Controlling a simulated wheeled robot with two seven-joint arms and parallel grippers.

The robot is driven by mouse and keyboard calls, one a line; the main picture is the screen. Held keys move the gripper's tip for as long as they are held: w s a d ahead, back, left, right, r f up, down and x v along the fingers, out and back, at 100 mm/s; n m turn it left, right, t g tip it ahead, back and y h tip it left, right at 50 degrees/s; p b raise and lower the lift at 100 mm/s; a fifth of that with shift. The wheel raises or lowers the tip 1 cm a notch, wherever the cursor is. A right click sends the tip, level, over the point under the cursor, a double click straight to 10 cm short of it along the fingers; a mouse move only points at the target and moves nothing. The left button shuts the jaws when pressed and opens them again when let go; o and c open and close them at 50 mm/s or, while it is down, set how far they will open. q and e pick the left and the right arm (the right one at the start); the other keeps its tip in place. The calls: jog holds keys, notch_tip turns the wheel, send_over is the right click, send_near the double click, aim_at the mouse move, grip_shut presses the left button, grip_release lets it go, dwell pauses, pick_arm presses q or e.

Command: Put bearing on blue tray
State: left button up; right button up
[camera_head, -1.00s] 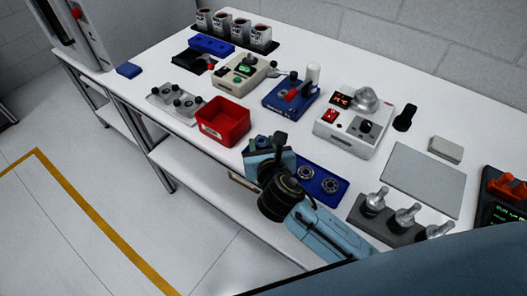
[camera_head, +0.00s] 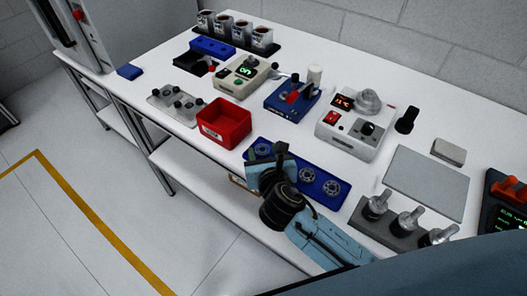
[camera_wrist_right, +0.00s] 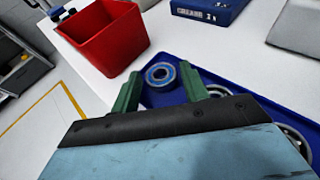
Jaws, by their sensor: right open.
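A long blue tray (camera_head: 319,179) lies near the table's front edge with bearings on it. One bearing (camera_head: 263,149) is at its left end, partly behind my right gripper (camera_head: 268,164). Two more bearings (camera_head: 331,187) sit toward its right end. In the right wrist view, the blue tray (camera_wrist_right: 160,98) holds a bearing (camera_wrist_right: 160,74) that shows beyond and between the green fingertips of my open right gripper (camera_wrist_right: 158,88). The jaws are empty, and I cannot tell their height over the tray. Other bearings are partly hidden behind the gripper. My left gripper is out of view.
A red bin (camera_head: 223,124) stands left of the tray. A grey block with upright metal parts (camera_head: 390,220) stands to its right. A blue device (camera_head: 292,98) and a white control box (camera_head: 352,130) stand behind. A flat grey plate (camera_head: 428,181) lies at the right.

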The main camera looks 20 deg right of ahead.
jog(key=p+v, duration=0.1)
jog(key=v, duration=1)
jog(key=shift+s, duration=0.25)
jog(key=shift+a+r, duration=0.1)
